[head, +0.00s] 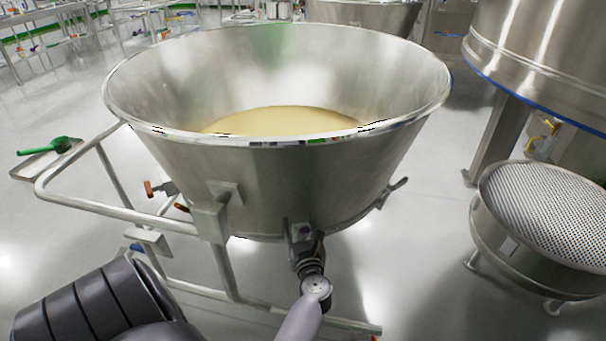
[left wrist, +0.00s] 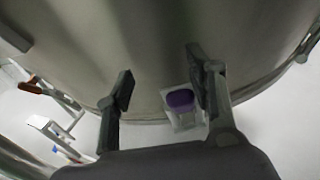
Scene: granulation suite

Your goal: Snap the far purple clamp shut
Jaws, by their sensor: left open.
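A purple clamp part (left wrist: 181,99) on a pale, clear-looking bracket shows in the left wrist view, below the steel bowl wall and beside the right finger. It is partly behind that finger, so I cannot tell whether it touches, or whether the clamp is open or shut. No purple shows in the head view. My left gripper (left wrist: 160,80) is open, with its two fingers spread close to the bowl's outer wall and nothing gripped between them. In the head view my left gripper (head: 302,238) is at the lower front of the bowl (head: 270,170). My right gripper is not in view.
The bowl holds pale yellow powder (head: 275,121). A tubular cart rail (head: 110,207) runs around its left side, near orange-handled fittings (head: 150,188). A perforated round sieve (head: 550,205) stands at right. A green scoop (head: 55,146) lies on a tray at far left.

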